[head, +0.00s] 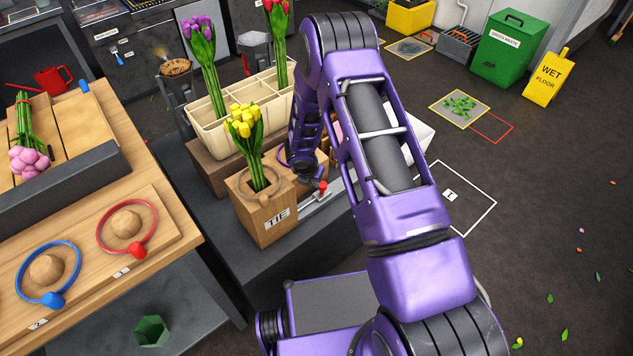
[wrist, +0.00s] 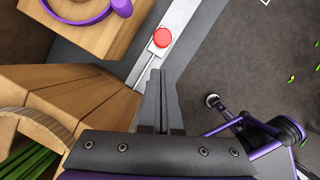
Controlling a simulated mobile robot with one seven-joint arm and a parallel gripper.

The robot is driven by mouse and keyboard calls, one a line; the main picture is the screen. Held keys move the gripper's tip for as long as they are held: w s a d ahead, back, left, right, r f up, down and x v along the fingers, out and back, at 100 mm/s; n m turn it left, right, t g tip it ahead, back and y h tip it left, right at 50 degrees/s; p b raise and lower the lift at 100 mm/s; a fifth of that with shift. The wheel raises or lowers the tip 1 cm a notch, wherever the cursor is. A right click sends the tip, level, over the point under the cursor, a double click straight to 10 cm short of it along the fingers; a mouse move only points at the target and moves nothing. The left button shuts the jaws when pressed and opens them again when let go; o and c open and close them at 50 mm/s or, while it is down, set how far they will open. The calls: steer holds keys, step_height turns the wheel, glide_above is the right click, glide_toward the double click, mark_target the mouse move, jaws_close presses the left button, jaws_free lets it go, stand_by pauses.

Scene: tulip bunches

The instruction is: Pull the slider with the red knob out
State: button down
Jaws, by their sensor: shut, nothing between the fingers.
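The red knob (head: 322,186) stands on a metal slider (head: 314,197) beside the wooden box marked TIE. In the wrist view, the knob (wrist: 162,37) shows from above on the pale slider plate (wrist: 178,17), which lies along a narrow rail. My gripper (wrist: 160,72) is shut and empty. Its fingertips appear just below the knob in the wrist picture, with a small visible gap; their height relative to it is unclear. In the head view my gripper (head: 310,176) is small, dark and partly hidden by my arm, close to the knob.
The TIE box (head: 264,222) holding yellow tulips (head: 245,122) stands immediately left of the slider. A cream planter (head: 209,140) with purple and red tulips is behind. A purple ring (wrist: 85,17) sits on wood in the wrist view. Open floor (wrist: 247,60) lies to the right.

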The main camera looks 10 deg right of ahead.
steer(key=x, duration=0.7)
steer(key=shift+w+d+f+b, duration=0.1)
steer(key=shift+d+f+b, duration=0.05)
steer(key=shift+f+b, duration=0.2)
